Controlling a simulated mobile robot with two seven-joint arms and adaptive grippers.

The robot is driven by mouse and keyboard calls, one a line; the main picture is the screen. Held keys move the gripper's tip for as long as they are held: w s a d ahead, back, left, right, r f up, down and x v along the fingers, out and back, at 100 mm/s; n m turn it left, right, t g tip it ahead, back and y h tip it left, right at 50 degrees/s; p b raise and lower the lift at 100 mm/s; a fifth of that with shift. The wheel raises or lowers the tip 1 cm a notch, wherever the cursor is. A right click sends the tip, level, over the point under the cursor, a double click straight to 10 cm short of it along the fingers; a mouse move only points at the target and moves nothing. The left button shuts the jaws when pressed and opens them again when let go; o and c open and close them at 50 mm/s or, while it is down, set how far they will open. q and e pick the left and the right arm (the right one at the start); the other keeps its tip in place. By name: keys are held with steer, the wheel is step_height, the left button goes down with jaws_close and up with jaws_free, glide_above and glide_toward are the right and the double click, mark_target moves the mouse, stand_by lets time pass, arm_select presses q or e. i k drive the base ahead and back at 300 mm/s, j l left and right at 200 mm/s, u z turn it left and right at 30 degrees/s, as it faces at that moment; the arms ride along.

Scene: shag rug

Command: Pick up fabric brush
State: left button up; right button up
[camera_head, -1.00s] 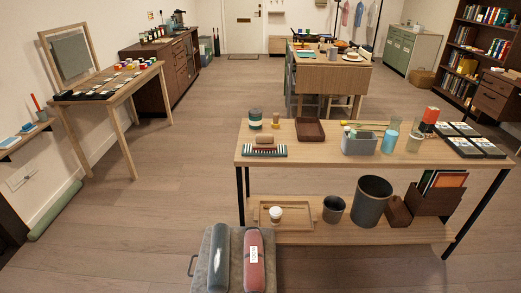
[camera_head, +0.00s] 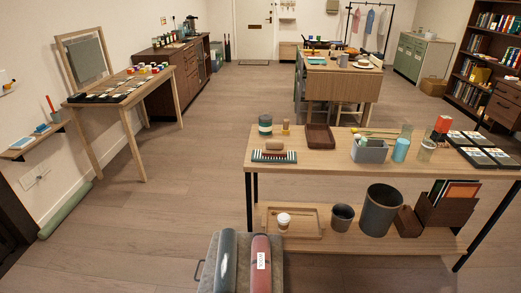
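A brush-like thing lies near the front left corner of the wooden table (camera_head: 335,160). It has a rounded light wooden top (camera_head: 273,146) over a dark green and white striped lower part (camera_head: 274,157). It is small in view, so I cannot tell whether the stripes are bristles or a separate piece under it. I take it for the fabric brush. It is uncovered and nothing holds it. Neither of my grippers shows in the head view.
Beside it stand a dark green banded canister (camera_head: 265,124), a small jar (camera_head: 286,127) and an empty brown tray (camera_head: 318,137). A grey caddy (camera_head: 369,151) stands further right. The lower shelf holds a grey bin (camera_head: 381,211). Floor left of the table is clear.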

mark_target(271, 148)
steer(key=l+u, duration=0.1)
steer(key=u, duration=0.35)
steer(key=l+u, duration=0.1)
steer(key=u, duration=0.3)
steer(key=l+u, duration=0.1)
steer(key=u, duration=0.35)
steer(key=k+l+u, duration=0.1)
steer(key=l+u, duration=0.3)
steer(key=k+l+u, duration=0.15)
steer(key=l+u, duration=0.25)
steer(key=k+l+u, duration=0.25)
steer(key=l, duration=0.2)
steer(key=k+l+u, duration=0.2)
steer(key=l, duration=0.2)
steer(key=k+l+u, duration=0.15)
steer(key=k+l, duration=0.55)
